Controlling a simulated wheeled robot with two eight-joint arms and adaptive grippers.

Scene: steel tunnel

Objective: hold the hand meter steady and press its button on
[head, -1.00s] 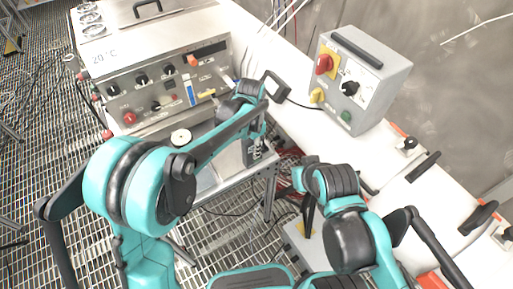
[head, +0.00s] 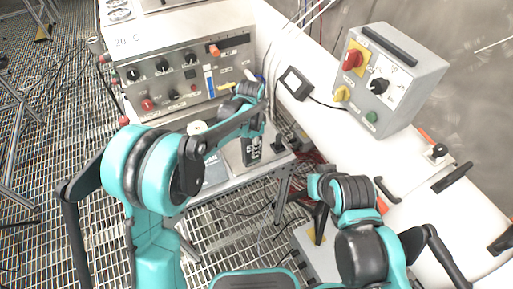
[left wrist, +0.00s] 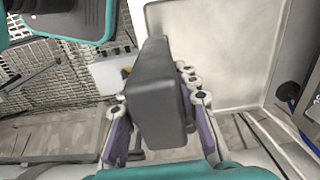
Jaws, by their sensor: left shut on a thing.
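In the left wrist view a dark grey, block-shaped thing (left wrist: 158,95), which I take to be the hand meter, stands between the purple-grey fingers of my left gripper (left wrist: 157,112). The gripper is shut on it. Its button and display face do not show there. In the head view my left gripper (head: 252,140) is over the small bench in front of the grey control panel, and the arm partly hides what it holds. My right gripper (head: 319,222) hangs lower and to the right, apart from the meter. Its fingers are too hidden to read.
The steel control panel (head: 190,72) with knobs stands behind the left gripper. A grey switch box (head: 388,85) stands on the white surface (head: 310,120) at right. A black-framed device (head: 295,83) with a cable lies near it. Grated floor (head: 60,150) is at left.

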